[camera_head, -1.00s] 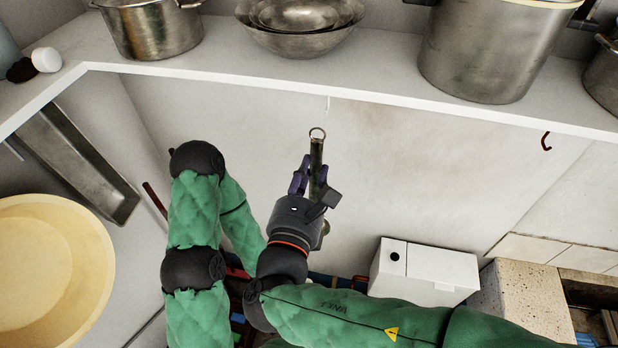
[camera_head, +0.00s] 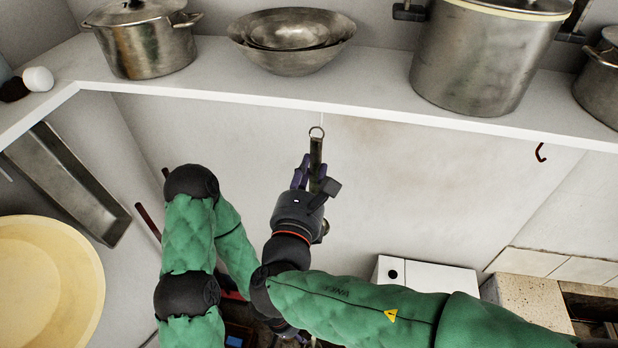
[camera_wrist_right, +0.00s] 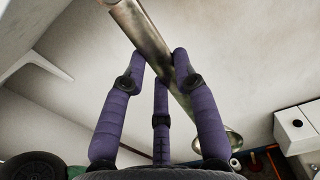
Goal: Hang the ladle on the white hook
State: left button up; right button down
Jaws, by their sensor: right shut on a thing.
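The ladle (camera_head: 316,152) is a dull metal rod with a ring (camera_head: 317,131) at its top end. My right gripper (camera_head: 315,182) is shut on its handle and holds it upright, ring up. In the right wrist view the handle (camera_wrist_right: 150,45) runs between the purple fingers (camera_wrist_right: 165,75), with the bowl (camera_wrist_right: 232,140) at the lower right. The thin white hook (camera_head: 322,118) shows faintly under the shelf edge, just above the ring; I cannot tell whether they touch. My left gripper (camera_head: 288,331) is low in the head view, mostly hidden behind my right arm.
The white shelf (camera_head: 380,75) above carries a lidded pot (camera_head: 145,45), bowls (camera_head: 290,62) and a big pot (camera_head: 480,60). A yellow basin (camera_head: 50,285) is at the left, a white box (camera_head: 435,278) below right.

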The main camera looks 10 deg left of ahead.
jog(key=shift+w+f+b, duration=0.1)
jog(key=shift+w+b, duration=0.2)
jog(key=shift+w, duration=0.8)
jog(key=shift+w+f+b, duration=0.5)
jog(key=shift+f+b, duration=0.05)
jog(key=shift+b, duration=0.2)
jog(key=shift+c, duration=1.4)
grip_release()
jog(key=shift+s, duration=0.15)
jog(key=shift+s, duration=3.4)
